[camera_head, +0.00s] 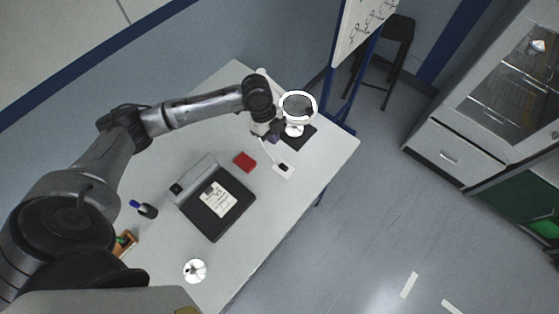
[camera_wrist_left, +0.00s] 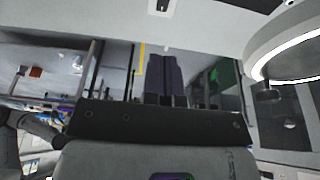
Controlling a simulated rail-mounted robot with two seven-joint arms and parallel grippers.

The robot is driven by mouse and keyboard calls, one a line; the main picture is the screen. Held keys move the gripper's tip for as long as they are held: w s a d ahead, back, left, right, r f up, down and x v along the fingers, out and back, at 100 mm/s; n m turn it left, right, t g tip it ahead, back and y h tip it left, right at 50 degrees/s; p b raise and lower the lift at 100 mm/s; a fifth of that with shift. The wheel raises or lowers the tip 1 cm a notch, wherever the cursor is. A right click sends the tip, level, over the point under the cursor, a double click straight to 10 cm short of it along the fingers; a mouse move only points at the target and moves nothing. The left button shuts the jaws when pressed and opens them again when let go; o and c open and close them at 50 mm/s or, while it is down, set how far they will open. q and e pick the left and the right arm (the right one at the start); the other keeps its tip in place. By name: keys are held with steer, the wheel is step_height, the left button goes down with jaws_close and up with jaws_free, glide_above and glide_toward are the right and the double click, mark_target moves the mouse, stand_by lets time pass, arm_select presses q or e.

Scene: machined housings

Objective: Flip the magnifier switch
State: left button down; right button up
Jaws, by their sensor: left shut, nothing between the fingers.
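The magnifier (camera_head: 298,94) has a round lens in a bright white ring on a stand at the table's far end. Its ring also fills the upper right of the left wrist view (camera_wrist_left: 290,48). A white switch plate with a black rocker (camera_head: 284,168) lies on the table, with a thin cord towards the magnifier. The switch also shows at the top of the left wrist view (camera_wrist_left: 162,6). My left gripper (camera_head: 274,138) is beside the magnifier, apart from the switch. Its dark fingers (camera_wrist_left: 164,58) are together and empty. My right gripper is not in view.
On the white table (camera_head: 275,215) are a red box (camera_head: 245,161), a grey-black device with a paper label (camera_head: 212,205), a small white round object (camera_head: 195,270) and a dark cup with a blue item (camera_head: 147,210). A whiteboard stand (camera_head: 358,35) rises beyond the far end.

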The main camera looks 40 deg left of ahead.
mark_target(281, 167)
arm_select(q)
steer(key=x, duration=1.2)
steer(key=shift+a+f, duration=0.2)
steer(key=shift+a, duration=0.1)
steer(key=shift+f, duration=0.85)
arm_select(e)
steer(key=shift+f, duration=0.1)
